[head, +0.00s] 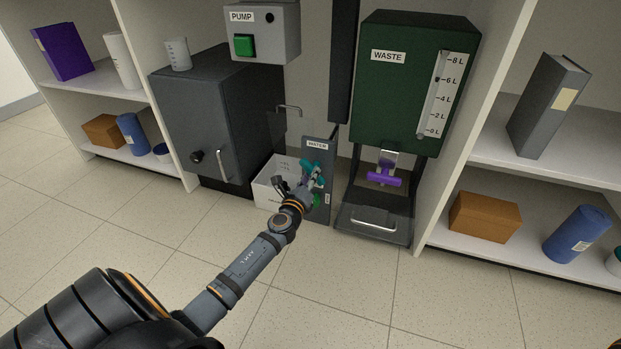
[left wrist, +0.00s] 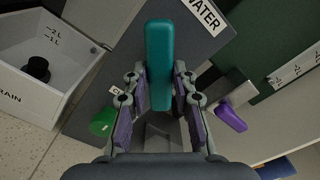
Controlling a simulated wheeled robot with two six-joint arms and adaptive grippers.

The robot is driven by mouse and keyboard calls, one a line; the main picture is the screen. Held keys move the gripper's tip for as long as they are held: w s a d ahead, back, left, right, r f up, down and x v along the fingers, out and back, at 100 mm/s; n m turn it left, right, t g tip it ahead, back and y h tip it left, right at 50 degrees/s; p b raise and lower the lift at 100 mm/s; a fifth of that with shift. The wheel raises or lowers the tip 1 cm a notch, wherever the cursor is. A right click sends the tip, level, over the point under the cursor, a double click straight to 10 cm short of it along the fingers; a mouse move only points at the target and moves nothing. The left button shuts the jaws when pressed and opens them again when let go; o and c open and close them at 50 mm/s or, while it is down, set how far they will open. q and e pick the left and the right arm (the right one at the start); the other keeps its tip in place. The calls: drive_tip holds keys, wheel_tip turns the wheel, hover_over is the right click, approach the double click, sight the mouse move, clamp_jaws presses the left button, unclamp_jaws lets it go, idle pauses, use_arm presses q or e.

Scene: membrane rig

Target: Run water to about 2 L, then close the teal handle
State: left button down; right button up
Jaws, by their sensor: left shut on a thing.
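The teal handle (head: 306,168) is on the grey WATER panel (head: 317,147). My left gripper (head: 313,181) is shut on it; in the left wrist view the teal handle (left wrist: 159,60) lies between the two fingers. The white basin (head: 266,194) stands left of the panel. In the left wrist view the basin (left wrist: 35,88) shows 1 L and 2 L marks and a black round piece inside, beside the word DRAIN. No water surface or stream can be made out. A thin spout (head: 289,108) juts out above the basin. My right gripper is not in view.
A green knob (left wrist: 103,122) sits low on the panel. The dark green WASTE tank (head: 400,95), with a purple handle (head: 384,179), is on the right. The PUMP box (head: 265,32) with a green button hangs above a dark cabinet (head: 205,115). The floor in front is clear.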

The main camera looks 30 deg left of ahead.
use_arm(q)
drive_tip(key=n+b, duration=0.1)
drive_tip(key=n, duration=0.1)
drive_tip(key=shift+n, duration=0.4)
drive_tip(key=shift+f, duration=0.1)
